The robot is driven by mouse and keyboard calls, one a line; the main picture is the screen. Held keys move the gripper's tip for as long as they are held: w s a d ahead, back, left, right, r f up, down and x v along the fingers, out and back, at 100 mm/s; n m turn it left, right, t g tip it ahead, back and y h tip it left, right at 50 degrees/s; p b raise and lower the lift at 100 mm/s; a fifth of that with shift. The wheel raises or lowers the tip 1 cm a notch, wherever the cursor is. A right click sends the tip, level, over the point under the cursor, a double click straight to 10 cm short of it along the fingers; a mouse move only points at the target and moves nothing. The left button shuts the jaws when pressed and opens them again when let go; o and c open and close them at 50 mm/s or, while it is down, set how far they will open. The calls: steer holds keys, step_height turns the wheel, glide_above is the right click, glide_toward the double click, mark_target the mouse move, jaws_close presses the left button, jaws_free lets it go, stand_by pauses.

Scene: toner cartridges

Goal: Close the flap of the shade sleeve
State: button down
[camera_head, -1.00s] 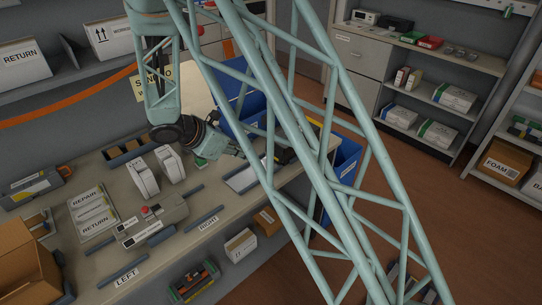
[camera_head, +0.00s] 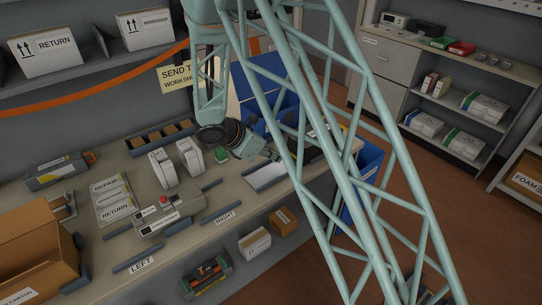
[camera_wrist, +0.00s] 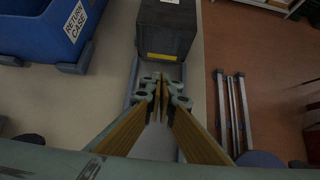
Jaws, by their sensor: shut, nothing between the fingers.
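A dark box-shaped sleeve, which I take to be the shade sleeve (camera_wrist: 166,27), stands ahead of my gripper in the wrist view. It has a yellow label low on its near face and a white label on top. I cannot tell how its flap stands. My gripper (camera_wrist: 158,80) is shut and empty, its fingertips together just short of the near face in the picture; contact is not clear. In the head view my gripper (camera_head: 272,155) is low over the right end of the bench, partly behind my lattice arm, which also hides most of the sleeve.
A blue RETURN CASE bin (camera_wrist: 45,38) is left of the sleeve. A pale tray (camera_head: 267,176) with grey rails lies under my gripper. White cartridges (camera_head: 162,168) and a control box (camera_head: 168,212) stand left on the bench. Floor lies beyond the bench's right edge.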

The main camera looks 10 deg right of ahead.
steer(key=x, duration=0.4)
steer(key=shift+w+d+r+b, duration=0.15)
steer(key=shift+d+r+b, duration=0.15)
steer(key=shift+b, duration=0.05)
steer(key=shift+w+d+f, duration=0.1)
steer(key=shift+w+d, duration=0.2)
steer(key=shift+d, duration=0.25)
steer(key=shift+w+d, duration=0.25)
steer(key=shift+d, duration=0.25)
steer(key=shift+w+d+f+b, duration=0.25)
steer(key=shift+w+d+b, duration=0.05)
steer(key=shift+d+b, duration=0.25)
steer(key=shift+d+r, duration=0.1)
steer(key=shift+r, duration=0.05)
steer(key=shift+r, duration=0.15)
